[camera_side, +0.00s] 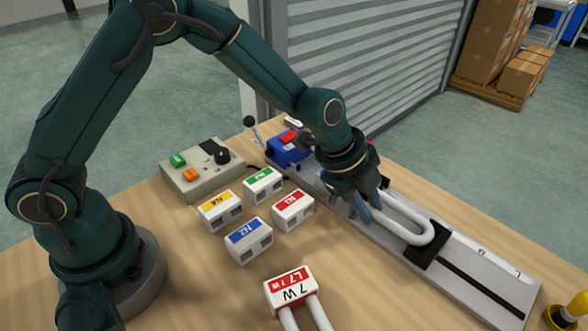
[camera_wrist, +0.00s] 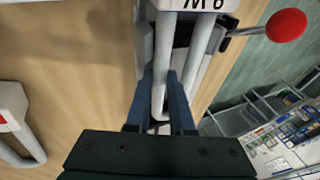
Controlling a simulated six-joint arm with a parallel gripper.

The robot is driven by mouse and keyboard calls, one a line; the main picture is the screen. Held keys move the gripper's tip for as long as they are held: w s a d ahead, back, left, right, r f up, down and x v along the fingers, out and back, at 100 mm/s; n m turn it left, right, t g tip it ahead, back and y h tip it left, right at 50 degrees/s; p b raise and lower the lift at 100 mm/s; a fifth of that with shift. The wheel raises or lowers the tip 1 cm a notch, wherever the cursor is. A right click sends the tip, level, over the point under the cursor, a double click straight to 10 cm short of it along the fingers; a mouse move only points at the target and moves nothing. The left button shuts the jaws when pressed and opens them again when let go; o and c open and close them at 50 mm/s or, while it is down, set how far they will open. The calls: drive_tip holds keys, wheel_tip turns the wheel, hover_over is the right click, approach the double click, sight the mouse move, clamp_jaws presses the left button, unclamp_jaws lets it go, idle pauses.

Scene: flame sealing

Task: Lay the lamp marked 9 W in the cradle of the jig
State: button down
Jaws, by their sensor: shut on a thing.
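The lamp marked 9 W has a white U-shaped tube (camera_side: 402,218). In the wrist view its white cap (camera_wrist: 200,4) is at the top edge with the mark upside down and partly cut off. My gripper (camera_side: 368,207) is shut on the tube; in the wrist view the blue fingers (camera_wrist: 166,98) lie on either side of it. The jig (camera_side: 478,283) is a long grey rail with a dark slot. The tube's bent end is at a black block (camera_side: 427,247) on the rail. I cannot tell if the lamp rests or hovers; my gripper hides its cap end in the side view.
A lamp marked L7 7 W (camera_side: 290,286) lies at the front. Several marked white blocks, including blue N2 (camera_side: 248,240), stand left of the rail. A control box (camera_side: 202,170) is behind them. A red knob (camera_wrist: 286,25) shows in the wrist view. A yellow-black object (camera_side: 570,311) is at lower right.

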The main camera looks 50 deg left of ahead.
drive_tip(key=shift+w, duration=0.1)
idle(0.3)
drive_tip(key=c, duration=0.7)
unclamp_jaws()
drive_tip(key=shift+v, duration=2.65)
drive_tip(key=shift+f, duration=0.1)
